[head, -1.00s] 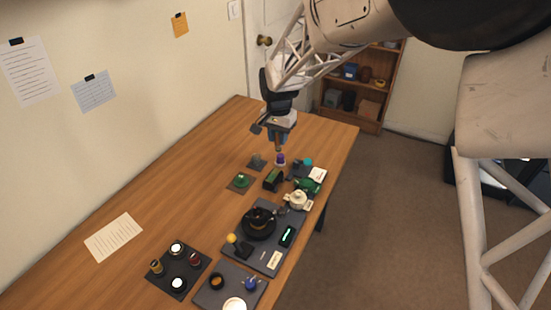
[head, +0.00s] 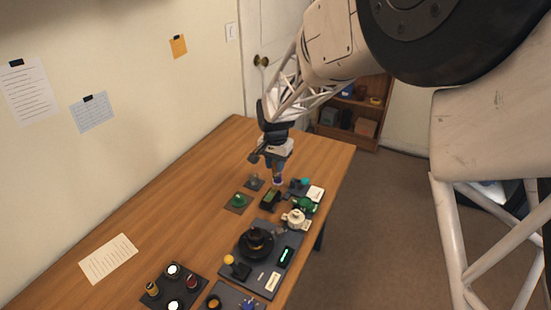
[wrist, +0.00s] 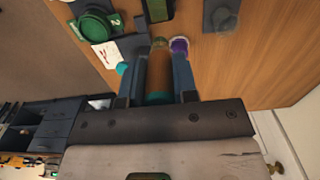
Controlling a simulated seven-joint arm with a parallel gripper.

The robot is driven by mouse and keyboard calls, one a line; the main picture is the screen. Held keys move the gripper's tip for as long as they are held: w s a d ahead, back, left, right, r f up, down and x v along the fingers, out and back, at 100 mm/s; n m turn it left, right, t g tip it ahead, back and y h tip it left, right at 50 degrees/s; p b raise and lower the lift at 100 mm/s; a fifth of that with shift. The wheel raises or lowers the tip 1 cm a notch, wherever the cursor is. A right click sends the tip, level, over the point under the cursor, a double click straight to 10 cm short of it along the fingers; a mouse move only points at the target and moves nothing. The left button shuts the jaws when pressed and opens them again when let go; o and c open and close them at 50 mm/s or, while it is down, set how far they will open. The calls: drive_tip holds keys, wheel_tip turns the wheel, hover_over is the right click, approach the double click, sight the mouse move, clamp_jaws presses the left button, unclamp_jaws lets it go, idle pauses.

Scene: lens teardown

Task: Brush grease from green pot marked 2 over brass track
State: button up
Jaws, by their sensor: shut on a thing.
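My gripper (wrist: 158,70) is shut on a brown wooden-looking cylinder with a teal end, apparently the brush (wrist: 160,72). In the head view my gripper (head: 275,163) is low over the far end of the table. A small pale pot with a purple top (wrist: 179,46) is close beside the brush tip; contact cannot be told. It also shows in the head view (head: 277,181). The green pot (wrist: 93,25), with a green label reading 2, is at the upper left of the wrist view and right of my gripper in the head view (head: 304,206). I cannot pick out the brass track clearly; a black round assembly (head: 256,246) stands on the grey mat.
A green piece sits on a small pad (head: 236,208). A dark tray with several small jars (head: 156,273) is nearer. The table's left side is mostly clear.

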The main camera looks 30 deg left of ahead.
sight(276, 178)
wheel_tip(276, 178, down, 4)
drive_tip(key=shift+f, duration=0.1)
drive_tip(key=shift+s+f, duration=0.2)
drive_tip(key=shift+f, duration=0.05)
drive_tip(key=shift+s+f, duration=0.1)
drive_tip(key=shift+s, duration=1.8)
drive_tip(key=w, duration=0.4)
drive_tip(key=shift+w, duration=0.1)
drive_tip(key=shift+r, duration=4)
